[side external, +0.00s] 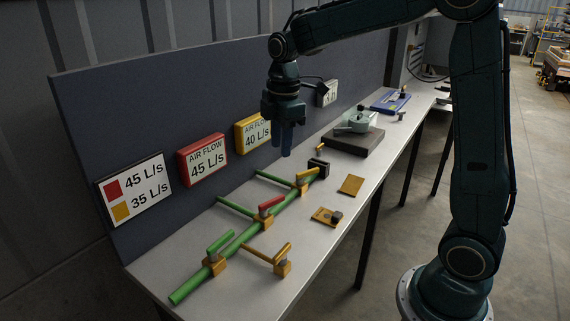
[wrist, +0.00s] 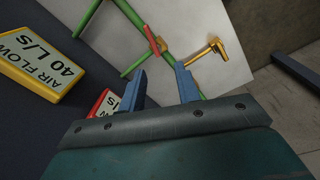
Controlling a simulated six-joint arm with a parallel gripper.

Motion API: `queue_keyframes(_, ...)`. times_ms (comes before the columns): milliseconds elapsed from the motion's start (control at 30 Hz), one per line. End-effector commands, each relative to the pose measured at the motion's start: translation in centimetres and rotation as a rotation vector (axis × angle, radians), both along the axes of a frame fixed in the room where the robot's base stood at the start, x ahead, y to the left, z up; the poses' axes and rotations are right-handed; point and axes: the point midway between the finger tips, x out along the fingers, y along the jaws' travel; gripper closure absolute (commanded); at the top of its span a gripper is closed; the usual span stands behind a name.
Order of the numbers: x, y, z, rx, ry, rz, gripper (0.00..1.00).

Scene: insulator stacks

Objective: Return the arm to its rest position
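My gripper (side external: 286,140) hangs above the bench near the back panel, in front of the yellow 40 L/s sign, with its blue fingers pointing down. In the wrist view its two blue fingers (wrist: 160,90) stand apart with nothing between them. It touches nothing that I can see. Below it the green pipe (side external: 237,243) runs along the bench with several valves, among them one with a red handle (side external: 271,204) and one with a green handle (side external: 221,241).
The back panel (side external: 110,110) carries a red sign (side external: 202,159), a yellow sign (side external: 253,132) and a white sign (side external: 134,190). A dark block with a grey device (side external: 355,122) stands farther along the bench.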

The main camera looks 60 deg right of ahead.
Motion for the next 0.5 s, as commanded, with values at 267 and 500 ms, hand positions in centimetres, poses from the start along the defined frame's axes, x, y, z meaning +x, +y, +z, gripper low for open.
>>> queue_keyframes(267, -5.3, 1.8, 3.3, 0.019, -0.102, -0.240, 0.67)
queue_keyframes(500, -9.9, 3.1, 4.9, 0.060, -0.186, -0.449, 0.67)
